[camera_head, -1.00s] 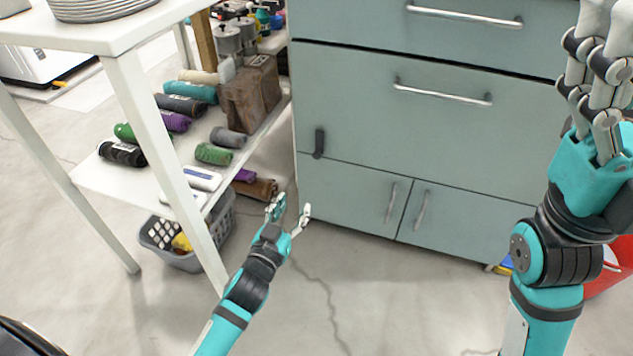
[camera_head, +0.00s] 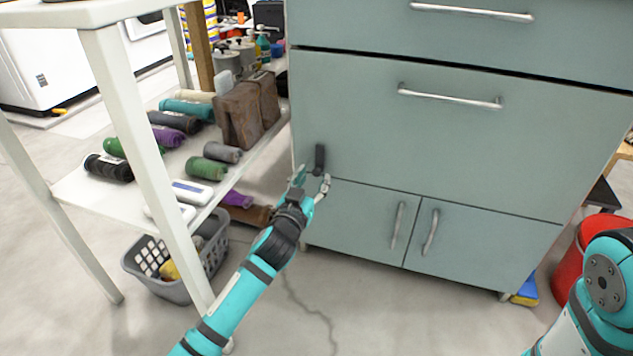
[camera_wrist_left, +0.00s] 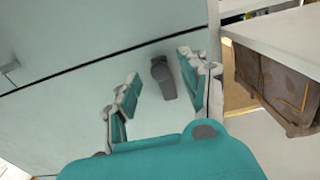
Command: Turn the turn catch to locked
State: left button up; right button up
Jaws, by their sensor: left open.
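The turn catch (camera_head: 320,158) is a small dark grey lever at the lower left of the large drawer front on the grey-green cabinet (camera_head: 440,140). It stands nearly upright in the head view. My left gripper (camera_head: 311,182) is open and empty just below the catch. In the left wrist view the catch (camera_wrist_left: 163,77) shows between the two spread fingers of the gripper (camera_wrist_left: 160,95), and a gap to it seems to remain. Of my right arm only a part shows at the lower right; its gripper is out of view.
A white shelf unit (camera_head: 92,196) with rolled towels and a brown bag (camera_head: 240,118) stands close left of the gripper. A grey basket (camera_head: 205,282) is under it. Metal handles (camera_head: 450,96) stick out from the cabinet. A red bin (camera_head: 572,262) stands at the right.

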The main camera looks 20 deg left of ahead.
aim_at(316, 174)
pick_arm(q)
jog(key=shift+w+b, duration=0.5)
jog(key=shift+w, duration=1.05)
grip_shut()
